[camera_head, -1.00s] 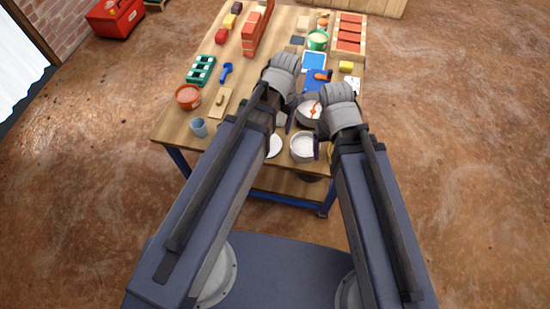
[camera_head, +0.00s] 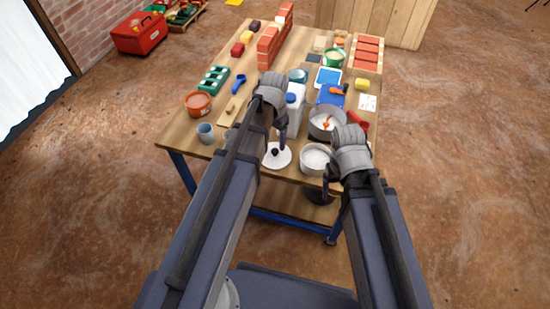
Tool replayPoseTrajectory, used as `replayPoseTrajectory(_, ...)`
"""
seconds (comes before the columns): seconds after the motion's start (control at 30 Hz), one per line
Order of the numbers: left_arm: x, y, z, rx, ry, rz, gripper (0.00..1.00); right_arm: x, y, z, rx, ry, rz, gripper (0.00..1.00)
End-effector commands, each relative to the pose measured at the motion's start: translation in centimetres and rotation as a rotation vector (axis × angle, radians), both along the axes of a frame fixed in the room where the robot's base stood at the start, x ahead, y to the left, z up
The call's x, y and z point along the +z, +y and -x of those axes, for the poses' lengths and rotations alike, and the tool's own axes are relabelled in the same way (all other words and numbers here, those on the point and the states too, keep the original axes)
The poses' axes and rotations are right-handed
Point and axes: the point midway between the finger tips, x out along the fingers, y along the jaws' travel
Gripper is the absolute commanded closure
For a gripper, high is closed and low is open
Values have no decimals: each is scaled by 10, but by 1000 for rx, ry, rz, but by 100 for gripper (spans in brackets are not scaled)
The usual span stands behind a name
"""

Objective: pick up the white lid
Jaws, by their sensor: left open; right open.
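The white lid (camera_head: 281,160) lies on the table near its front edge, its dark knob (camera_head: 275,152) facing up. My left gripper (camera_head: 280,132) is open and points down above and just behind the lid, apart from it as far as I can tell. Its wrist and arm hide part of the table to the lid's left. My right gripper (camera_head: 332,182) is open at the front edge, right of the lid and beside a pot with white contents (camera_head: 315,158). Its far finger is partly hidden by my wrist.
A larger grey pot (camera_head: 317,130) with a red-orange item inside stands behind my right gripper. A white bottle with a blue cap (camera_head: 297,97) stands behind the lid. A grey-blue cup (camera_head: 206,131) and an orange bowl (camera_head: 197,106) stand left. A brick wall piece (camera_head: 268,48) stands farther back.

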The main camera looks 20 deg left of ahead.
Motion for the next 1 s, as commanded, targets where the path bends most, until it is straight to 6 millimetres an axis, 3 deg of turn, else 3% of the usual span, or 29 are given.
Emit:
replayPoseTrajectory(0.27, -9, 0, -1, 0, 0, 0, 32, -9, 0, 0, 0, 0, 0, 19)
replayPoseTrajectory(0.63, -51, -1, -3, 0, 0, 0, 32, -51, 0, 0, 0, 0, 0, 19)
replayPoseTrajectory(0.93, -52, -1, -3, 0, 0, 0, 32, -52, 0, 0, 0, 0, 0, 19)
replayPoseTrajectory(1.0, -52, -1, -3, 0, 0, 0, 38, -52, 0, 0, 0, 0, 0, 19)
